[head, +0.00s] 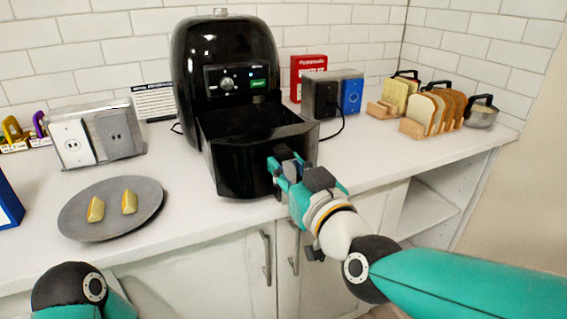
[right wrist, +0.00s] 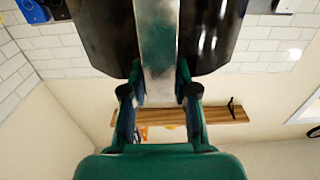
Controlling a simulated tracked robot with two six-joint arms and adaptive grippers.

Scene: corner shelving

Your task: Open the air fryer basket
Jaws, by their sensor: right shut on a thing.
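The black air fryer (head: 222,55) stands on the white counter against the tiled wall. Its basket (head: 240,160) is pulled well out toward me, and its open top shows. My right gripper (head: 285,165) is at the basket's front and shut on the basket handle. In the right wrist view the fingers (right wrist: 160,95) close on both sides of the grey handle (right wrist: 158,40), with the dark basket front around it. The handle is mostly hidden by the gripper in the head view. Part of my left arm shows at the bottom left, but its gripper is out of view.
A grey plate (head: 75,222) with two food pieces (head: 128,201) lies left of the basket. An outlet box (head: 95,135) stands behind it. A toaster-like box (head: 325,95), bread racks (head: 425,125) and a pot (head: 482,113) stand to the right. The counter right of the basket is clear.

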